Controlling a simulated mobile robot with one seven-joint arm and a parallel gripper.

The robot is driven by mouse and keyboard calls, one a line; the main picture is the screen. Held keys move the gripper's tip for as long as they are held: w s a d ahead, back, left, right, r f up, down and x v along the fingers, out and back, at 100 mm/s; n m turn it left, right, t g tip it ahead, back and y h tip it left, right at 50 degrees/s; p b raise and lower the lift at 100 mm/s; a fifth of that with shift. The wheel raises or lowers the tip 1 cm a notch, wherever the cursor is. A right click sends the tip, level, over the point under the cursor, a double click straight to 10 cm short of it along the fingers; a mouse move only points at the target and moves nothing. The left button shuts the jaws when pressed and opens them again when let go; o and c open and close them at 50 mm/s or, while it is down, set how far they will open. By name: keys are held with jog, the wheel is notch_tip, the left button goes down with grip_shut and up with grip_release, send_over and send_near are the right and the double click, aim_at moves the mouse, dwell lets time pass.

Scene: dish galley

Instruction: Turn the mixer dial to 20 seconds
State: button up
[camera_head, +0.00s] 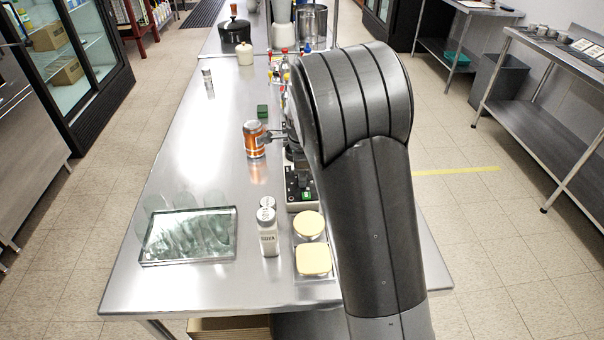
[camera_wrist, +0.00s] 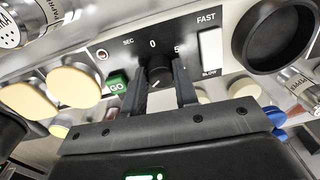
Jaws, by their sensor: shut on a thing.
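The mixer dial (camera_wrist: 159,74) is a dark round knob on a black panel (camera_wrist: 125,51), with 0 and 5 marked above it in the wrist view. My gripper (camera_wrist: 162,84) is shut on the dial, one finger on each side. Its pointer setting is not readable, and no 20 mark shows. A green GO button (camera_wrist: 117,84) lies left of the dial; a white FAST/SLOW switch (camera_wrist: 210,52) lies to the right. In the head view the mixer's base (camera_head: 300,188) is partly hidden by my arm, and the dial cannot be made out.
An orange can (camera_head: 254,141) stands near my wrist. Shakers (camera_head: 268,232) and yellow-lidded tubs (camera_head: 313,260) stand in front of the mixer. Bottles (camera_head: 283,75) stand behind. The table's left middle is clear.

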jog(key=o, duration=1)
notch_tip(320, 180, up, 11)
jog(key=shift+s, duration=0.25)
jog(key=shift+f, duration=0.1)
